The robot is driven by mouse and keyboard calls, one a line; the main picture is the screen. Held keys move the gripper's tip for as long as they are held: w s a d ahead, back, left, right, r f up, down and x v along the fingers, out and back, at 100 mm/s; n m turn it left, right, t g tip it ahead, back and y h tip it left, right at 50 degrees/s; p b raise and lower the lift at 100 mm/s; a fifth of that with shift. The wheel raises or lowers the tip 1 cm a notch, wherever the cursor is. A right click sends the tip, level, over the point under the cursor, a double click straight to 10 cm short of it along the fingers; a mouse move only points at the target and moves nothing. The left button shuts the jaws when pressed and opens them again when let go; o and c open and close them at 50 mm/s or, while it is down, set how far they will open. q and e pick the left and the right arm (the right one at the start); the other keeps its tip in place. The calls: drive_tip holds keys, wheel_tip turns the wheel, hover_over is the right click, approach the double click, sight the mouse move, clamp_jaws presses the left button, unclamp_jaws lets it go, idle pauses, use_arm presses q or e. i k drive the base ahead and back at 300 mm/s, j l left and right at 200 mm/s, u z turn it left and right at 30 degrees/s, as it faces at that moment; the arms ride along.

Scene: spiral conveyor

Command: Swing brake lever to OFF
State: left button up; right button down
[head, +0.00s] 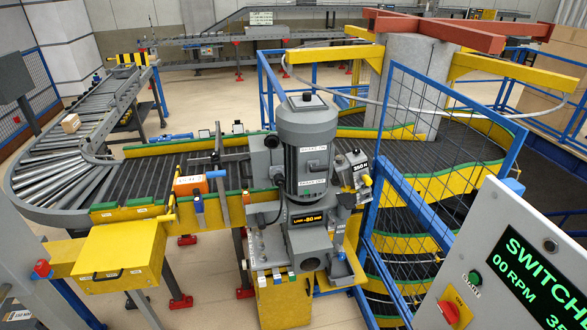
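A large grey upright motor (306,150) stands at the middle of the head view, on a grey base beside the conveyor. It carries an upper white label (313,148) and a lower white label (313,182); their lettering is too small to read surely. A small grey unit (350,165) with a white tag sits at its right, with a yellow part (367,181) on its right edge. I cannot tell for certain which part is the brake lever, or its position. Neither of my grippers shows.
A control panel (510,270) with a green display, START button and red knob fills the lower right. A blue mesh guard (440,150) stands before the spiral conveyor. A yellow box (115,255) is at lower left. A carton (70,123) lies on the rollers.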

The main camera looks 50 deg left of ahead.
sight(321, 168)
drive_tip(key=u, duration=1.5)
